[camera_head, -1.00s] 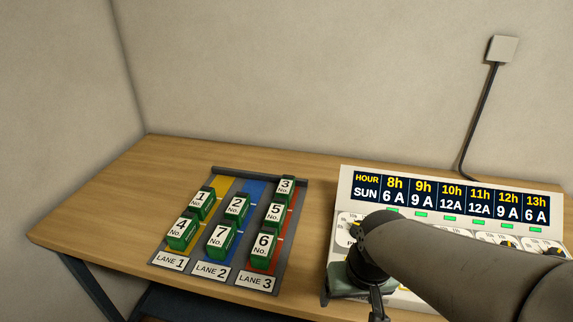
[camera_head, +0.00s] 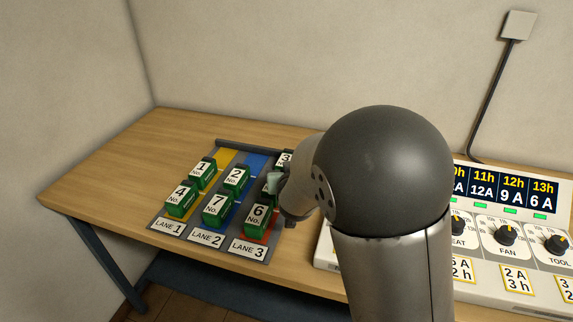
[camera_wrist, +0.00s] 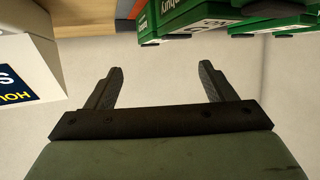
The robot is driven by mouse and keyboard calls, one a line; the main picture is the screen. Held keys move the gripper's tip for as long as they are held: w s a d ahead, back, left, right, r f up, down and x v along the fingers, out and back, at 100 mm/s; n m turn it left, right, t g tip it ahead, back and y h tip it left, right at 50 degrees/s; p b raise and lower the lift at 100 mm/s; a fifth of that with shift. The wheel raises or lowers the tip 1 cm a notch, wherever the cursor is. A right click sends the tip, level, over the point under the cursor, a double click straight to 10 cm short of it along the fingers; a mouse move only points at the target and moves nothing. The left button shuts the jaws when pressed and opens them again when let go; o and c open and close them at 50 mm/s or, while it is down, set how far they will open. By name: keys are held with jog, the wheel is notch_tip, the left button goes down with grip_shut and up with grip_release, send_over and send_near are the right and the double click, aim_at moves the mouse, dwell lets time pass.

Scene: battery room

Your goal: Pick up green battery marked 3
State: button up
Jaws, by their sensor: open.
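The green battery marked 3 (camera_head: 284,159) stands at the back of lane 3, on the right of the lane board (camera_head: 158,224). Only part of its white label shows in the head view; my arm hides the rest. My gripper (camera_wrist: 160,68) is open, with nothing between its two fingers. In the head view my wrist and arm cover the right side of lane 3, near battery 5, which is mostly hidden. Green batteries (camera_wrist: 190,17) show upside down at the top right of the wrist view, apart from the fingers; their numbers cannot be read.
Battery 6 (camera_head: 256,221) stands at the front of lane 3. Batteries 2 (camera_head: 236,179) and 7 (camera_head: 216,210) are in lane 2, 1 (camera_head: 202,174) and 4 (camera_head: 180,200) in lane 1. A charger panel (camera_head: 490,265) with knobs stands on the right. The wooden table (camera_head: 110,190) is clear at left.

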send_near(285, 159)
jog(key=x, duration=0.3)
jog(key=shift+a+p, duration=0.2)
jog(key=shift+p, duration=0.15)
jog(key=p+x, duration=0.1)
jog(key=x, duration=0.4)
jog(key=shift+d, duration=0.15)
grip_shut()
